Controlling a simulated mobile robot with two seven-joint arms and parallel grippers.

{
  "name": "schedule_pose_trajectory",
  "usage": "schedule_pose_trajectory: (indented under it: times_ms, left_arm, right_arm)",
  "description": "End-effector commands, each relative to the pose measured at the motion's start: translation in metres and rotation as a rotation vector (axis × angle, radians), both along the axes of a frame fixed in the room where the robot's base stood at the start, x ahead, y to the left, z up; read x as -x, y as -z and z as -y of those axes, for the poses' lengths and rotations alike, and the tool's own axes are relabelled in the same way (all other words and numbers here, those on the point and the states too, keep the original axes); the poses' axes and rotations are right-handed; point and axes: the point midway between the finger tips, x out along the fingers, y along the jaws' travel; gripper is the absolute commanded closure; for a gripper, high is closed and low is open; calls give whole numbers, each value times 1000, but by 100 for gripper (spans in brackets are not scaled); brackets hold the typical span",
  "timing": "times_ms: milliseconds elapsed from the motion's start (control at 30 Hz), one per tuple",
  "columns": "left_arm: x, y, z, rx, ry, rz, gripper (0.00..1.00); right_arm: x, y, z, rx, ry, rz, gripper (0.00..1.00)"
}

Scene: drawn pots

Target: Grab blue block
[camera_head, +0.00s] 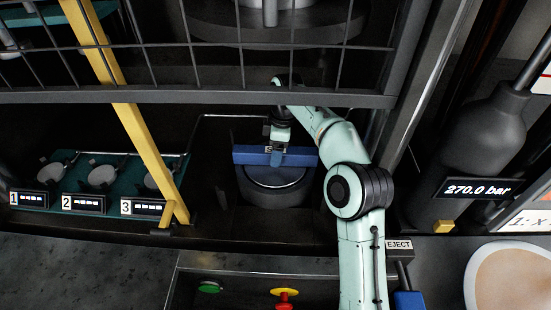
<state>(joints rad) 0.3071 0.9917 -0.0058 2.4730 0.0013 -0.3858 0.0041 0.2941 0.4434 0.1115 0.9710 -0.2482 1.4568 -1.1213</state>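A long blue block (249,155) lies crosswise above a round dark pedestal with a shiny rim (276,188), in the bay behind the mesh guard. My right arm comes in from the lower right and bends over to it. My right gripper (276,157) points down at the middle of the blue block and overlaps it in the picture. The fingers are small and dark there, so I cannot tell whether they are closed on it. My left gripper is not in view.
A dark mesh guard (220,98) spans the top, with a yellow bar (122,100) at left. A teal tray (122,172) holds round pieces. Green (209,287) and red (284,297) buttons sit in front. An EJECT lever (399,245) with a blue handle (408,300) stands right of my arm.

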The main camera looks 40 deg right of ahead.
Motion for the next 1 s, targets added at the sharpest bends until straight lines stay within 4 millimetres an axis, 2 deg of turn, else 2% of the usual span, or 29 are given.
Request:
schedule_pose_trajectory:
  times_ms: [33,100,300,333,500,533,567,867,1000]
  left_arm:
    - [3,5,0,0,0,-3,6]
    - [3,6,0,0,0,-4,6]
    - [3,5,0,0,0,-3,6]
    - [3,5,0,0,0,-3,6]
    - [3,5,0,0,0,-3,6]
    - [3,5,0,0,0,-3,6]
    - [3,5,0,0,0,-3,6]
    - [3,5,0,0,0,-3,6]
    - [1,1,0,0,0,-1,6]
  right_arm:
    - [0,10,-1,-1,-1,-3,28]
    - [-1,15,-2,-1,-1,0,28]
    - [-2,14,-2,-1,-1,2,28]
    - [-2,14,-2,-1,-1,2,31]
    - [-2,14,-2,0,-1,1,86]
    - [-2,14,-2,0,0,1,96]
    - [-2,14,-2,0,0,1,100]
    - [-2,11,-2,0,0,9,100]
    - [-3,3,-2,1,0,12,100]
